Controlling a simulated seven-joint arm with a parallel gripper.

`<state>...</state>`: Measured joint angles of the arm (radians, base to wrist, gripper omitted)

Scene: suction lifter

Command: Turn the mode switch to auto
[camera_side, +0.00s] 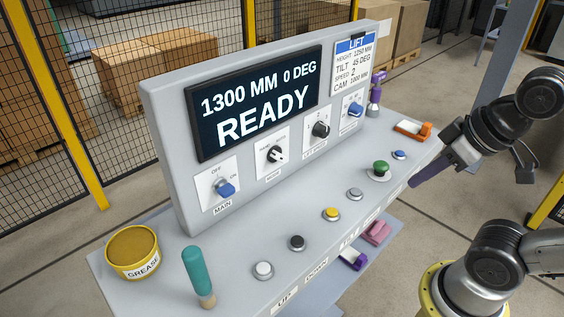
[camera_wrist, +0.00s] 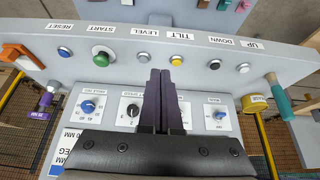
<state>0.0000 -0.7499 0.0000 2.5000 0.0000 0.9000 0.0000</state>
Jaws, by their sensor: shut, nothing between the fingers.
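A word at the plate's upper left is too small to read surely, and I cannot tell the knob's setting. My gripper (camera_side: 413,183) is shut and empty, to the right of the console near its front edge, well apart from the switch. In the wrist view my dark purple fingers (camera_wrist: 160,73) lie together over the panel. They hide the mode switch there.
The display (camera_side: 258,100) reads "1300 MM 0 DEG READY". Beside the mode switch are the blue main knob (camera_side: 225,188) and black lift speed knob (camera_side: 320,129). Several push buttons, a green start button (camera_side: 380,168), a grease tin (camera_side: 132,250) and a teal-handled tool (camera_side: 196,272) occupy the desk.

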